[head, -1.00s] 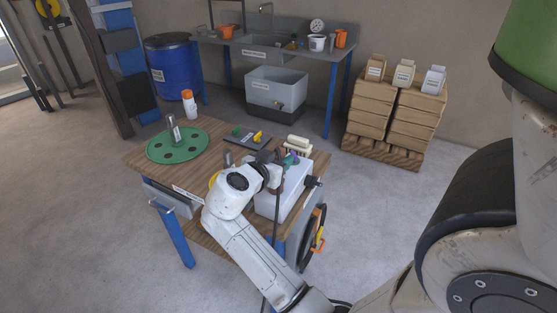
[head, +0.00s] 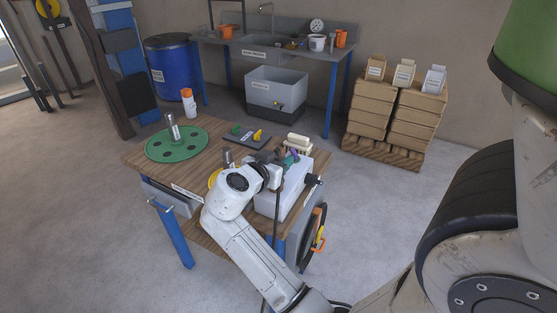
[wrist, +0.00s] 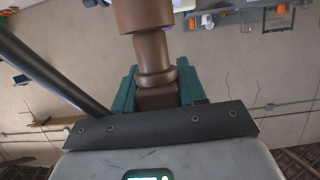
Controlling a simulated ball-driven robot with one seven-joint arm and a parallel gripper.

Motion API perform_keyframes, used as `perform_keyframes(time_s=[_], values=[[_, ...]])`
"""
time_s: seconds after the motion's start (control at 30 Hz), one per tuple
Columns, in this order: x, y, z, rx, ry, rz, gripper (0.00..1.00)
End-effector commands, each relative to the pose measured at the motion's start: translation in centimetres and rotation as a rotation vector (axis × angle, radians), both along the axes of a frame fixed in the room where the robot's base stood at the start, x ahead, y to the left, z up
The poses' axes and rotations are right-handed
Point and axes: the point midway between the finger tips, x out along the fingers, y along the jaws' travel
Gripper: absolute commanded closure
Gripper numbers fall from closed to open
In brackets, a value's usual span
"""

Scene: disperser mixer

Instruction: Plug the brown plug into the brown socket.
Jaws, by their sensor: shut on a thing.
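The brown plug (wrist: 156,75) is held between the teal fingers of my gripper (wrist: 157,88) in the wrist view. It points away from the palm, and a wider brown part (wrist: 143,14) shows at the top edge. I cannot tell whether that part belongs to the plug or is the brown socket. In the head view my gripper (head: 292,160) is over the far end of a white box (head: 286,197) on the wooden table. There the plug is too small to make out, and I cannot pick out the socket.
A white block (head: 298,142) stands behind my gripper. A dark knob (head: 314,180) sticks out from the box's right side. A dark bar (wrist: 50,70) crosses the wrist view.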

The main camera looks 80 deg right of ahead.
Motion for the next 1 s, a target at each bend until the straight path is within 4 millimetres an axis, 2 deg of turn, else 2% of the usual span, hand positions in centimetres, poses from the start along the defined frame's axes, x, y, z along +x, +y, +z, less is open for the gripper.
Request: perform_keyframes(time_s=[1.0], values=[[0.0, 0.0, -2.3, -0.001, -0.001, 0.0, 0.94]])
